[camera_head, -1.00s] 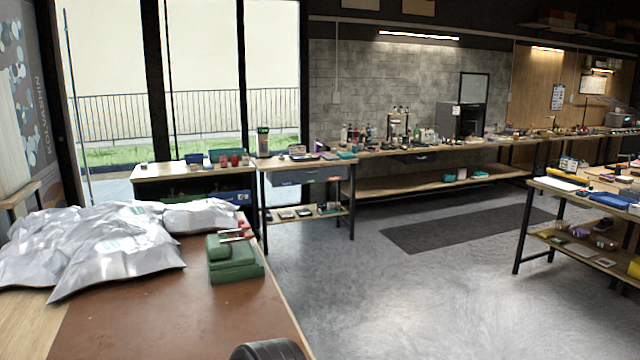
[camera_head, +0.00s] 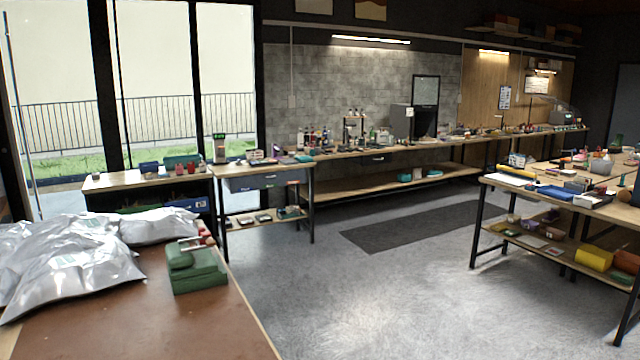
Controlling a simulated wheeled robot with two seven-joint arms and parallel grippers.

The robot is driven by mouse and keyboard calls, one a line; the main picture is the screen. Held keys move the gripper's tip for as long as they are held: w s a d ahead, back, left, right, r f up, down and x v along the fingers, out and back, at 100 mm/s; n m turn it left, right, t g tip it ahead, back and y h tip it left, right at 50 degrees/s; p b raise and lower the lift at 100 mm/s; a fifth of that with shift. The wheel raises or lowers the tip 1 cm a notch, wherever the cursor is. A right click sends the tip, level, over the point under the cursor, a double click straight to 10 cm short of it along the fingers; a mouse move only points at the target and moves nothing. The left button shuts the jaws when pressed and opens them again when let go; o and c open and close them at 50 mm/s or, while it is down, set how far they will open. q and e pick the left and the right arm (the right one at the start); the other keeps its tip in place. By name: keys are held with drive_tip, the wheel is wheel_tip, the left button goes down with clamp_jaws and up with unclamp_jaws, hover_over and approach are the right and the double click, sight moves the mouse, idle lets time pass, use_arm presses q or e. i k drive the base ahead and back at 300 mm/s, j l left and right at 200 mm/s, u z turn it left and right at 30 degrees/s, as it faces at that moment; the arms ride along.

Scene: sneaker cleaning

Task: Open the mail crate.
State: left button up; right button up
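I cannot pick out a mail crate with certainty. A blue bin (camera_head: 187,205) sits in the dark space under the tabletop of the low bench at the far left; it is small, and I cannot tell whether it has a lid. Several silver mail bags (camera_head: 75,262) lie in a heap on the near left table. A green box-like object (camera_head: 196,270) with a metal bar on top stands to their right. Neither of my grippers shows in the head view.
The near left table (camera_head: 150,325) has a bare brown top at its front. Grey floor (camera_head: 350,300) lies open between it and the cluttered right table (camera_head: 490,182). A dark mat (camera_head: 425,222) lies before the long back bench (camera_head: 340,150).

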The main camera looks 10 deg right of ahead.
sight(250, 183)
drive_tip(key=i+l+z, duration=0.2)
drive_tip(key=l, duration=0.2)
drive_tip(key=i+l+z, duration=0.1)
drive_tip(key=l+z, duration=0.15)
drive_tip(key=l, duration=0.2)
drive_tip(key=i+l+z, duration=0.2)
drive_tip(key=l, duration=0.2)
drive_tip(key=i+l+z, duration=0.25)
drive_tip(key=i+l, duration=0.7)
drive_tip(key=i+j+u, duration=0.1)
drive_tip(key=i+u, duration=0.7)
drive_tip(key=i+l+u, duration=0.15)
drive_tip(key=i+u, duration=0.6)
drive_tip(key=i, duration=3.1)
drive_tip(key=i+u, duration=0.1)
drive_tip(key=i, duration=1.25)
drive_tip(key=i+j+z, duration=0.3)
drive_tip(key=i+j, duration=0.45)
drive_tip(key=i, duration=0.15)
drive_tip(key=i+j+z, duration=0.3)
drive_tip(key=i+j, duration=0.55)
drive_tip(key=j, duration=0.15)
drive_tip(key=i+j, duration=0.1)
drive_tip(key=i, duration=0.25)
